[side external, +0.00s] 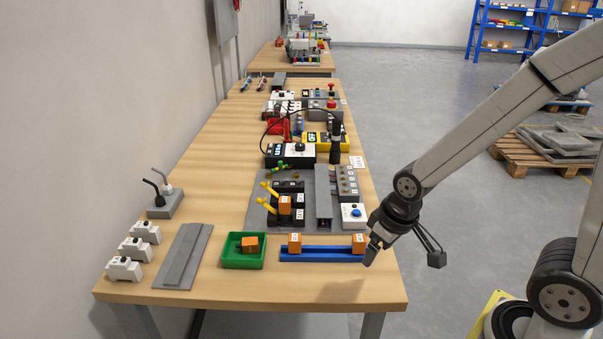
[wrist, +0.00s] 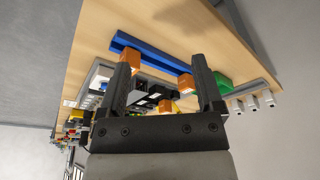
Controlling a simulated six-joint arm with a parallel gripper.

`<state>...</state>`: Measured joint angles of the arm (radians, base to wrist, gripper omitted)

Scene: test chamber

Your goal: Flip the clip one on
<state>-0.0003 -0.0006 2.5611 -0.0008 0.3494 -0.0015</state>
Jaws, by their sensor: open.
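My gripper (side external: 371,254) is open and empty, above the table's front right corner, right of the blue rail (side external: 322,254). In the wrist view its two fingers (wrist: 161,66) stand apart, with the rail (wrist: 155,58) beyond them. Orange labelled blocks sit on the rail at its left (side external: 295,243) and right (side external: 359,243). Black switch units with yellow levers (side external: 268,191) stand on a grey board behind; an orange block (side external: 285,204) is at one lever. White switch-like modules (side external: 124,268) stand at the front left. Labels are too small to read, so I cannot tell which is clip one.
A green tray (side external: 231,262) holding an orange block stands left of the rail. A grey strip (side external: 182,256) lies farther left. The front edge strip of the table is clear.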

